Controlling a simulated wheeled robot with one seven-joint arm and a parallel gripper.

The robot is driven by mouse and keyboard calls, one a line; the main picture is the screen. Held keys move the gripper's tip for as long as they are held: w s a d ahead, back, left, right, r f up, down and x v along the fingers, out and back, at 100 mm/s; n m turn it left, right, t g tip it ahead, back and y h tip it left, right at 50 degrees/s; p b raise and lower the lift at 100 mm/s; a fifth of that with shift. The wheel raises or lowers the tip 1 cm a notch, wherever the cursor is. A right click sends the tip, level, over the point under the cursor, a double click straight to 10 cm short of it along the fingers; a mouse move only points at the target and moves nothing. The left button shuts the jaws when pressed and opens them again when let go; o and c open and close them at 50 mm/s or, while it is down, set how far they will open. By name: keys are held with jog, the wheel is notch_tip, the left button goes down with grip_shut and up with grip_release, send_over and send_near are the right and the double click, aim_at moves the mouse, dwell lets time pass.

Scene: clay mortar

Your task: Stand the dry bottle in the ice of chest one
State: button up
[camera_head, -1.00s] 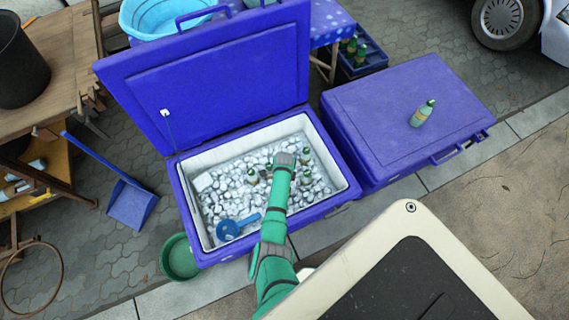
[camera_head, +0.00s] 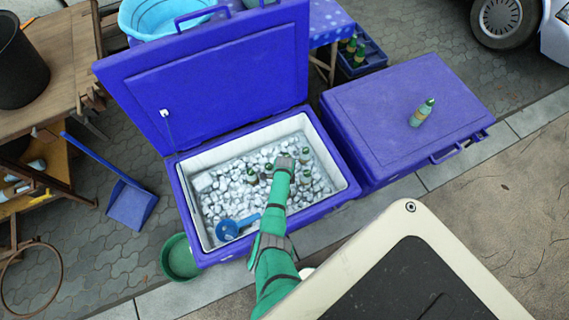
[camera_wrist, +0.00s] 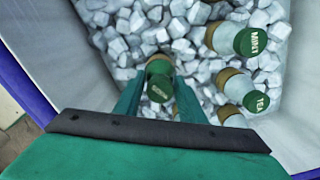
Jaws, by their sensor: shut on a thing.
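The open blue chest (camera_head: 185,200) holds white ice (camera_head: 225,190). My gripper (camera_wrist: 159,88) reaches down into it and is shut on a green-capped bottle (camera_wrist: 159,75). The bottle stands roughly upright between the fingers, seen from above; the cap's lettering is too small to read. Its lower end is hidden, so how deep it sits in the ice cannot be told. Right of it in the wrist view stand a MINT bottle (camera_wrist: 237,38) and a TEA bottle (camera_wrist: 242,92). The head view shows several bottles in the ice, partly hidden by my arm.
A blue scoop (camera_head: 228,230) lies at the ice's near left. A closed blue chest (camera_head: 375,130) stands right, a bottle (camera_head: 422,112) lying on its lid. The raised lid (camera_head: 215,85) stands behind the ice. A green tub (camera_head: 180,258) sits by the chest's near-left corner.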

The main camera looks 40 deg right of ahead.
jog(key=shift+w+a, duration=0.2)
jog(key=shift+s+f, duration=0.1)
jog(key=shift+f, duration=0.4)
dwell(0.4)
jog(key=o, duration=1.6)
jog(key=shift+d, duration=0.1)
jog(key=shift+r, duration=3.4)
notch_tip(320, 180, up, 20)
jog(key=shift+r, duration=0.1)
